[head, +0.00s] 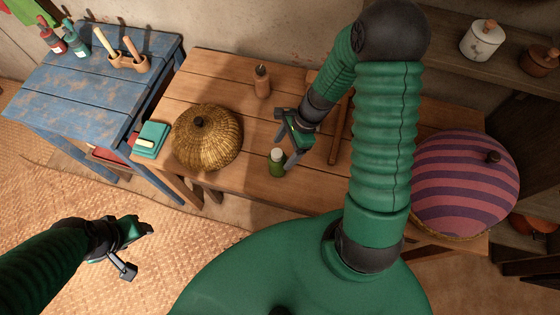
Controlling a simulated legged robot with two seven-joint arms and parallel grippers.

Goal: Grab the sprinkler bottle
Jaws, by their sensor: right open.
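A small green bottle with a pale cap (277,164) stands upright near the front edge of the wooden table (205,84). A brown bottle with a thin dark top (262,82) stands farther back; I cannot tell for sure which is the sprinkler bottle. My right gripper (284,140) is open, its fingers spread, just behind and right of the green bottle. One fingertip is close to the bottle's right side; whether they touch is unclear. My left gripper (141,250) is open and empty over the woven mat (190,240), far from both bottles.
A woven domed basket (207,140) stands left of the green bottle. A striped dome cover (466,185) is at the right. A blue table (85,92) holds red (51,40) and teal (76,42) bottles and wooden mortars. A wooden rod (341,130) lies right of my gripper.

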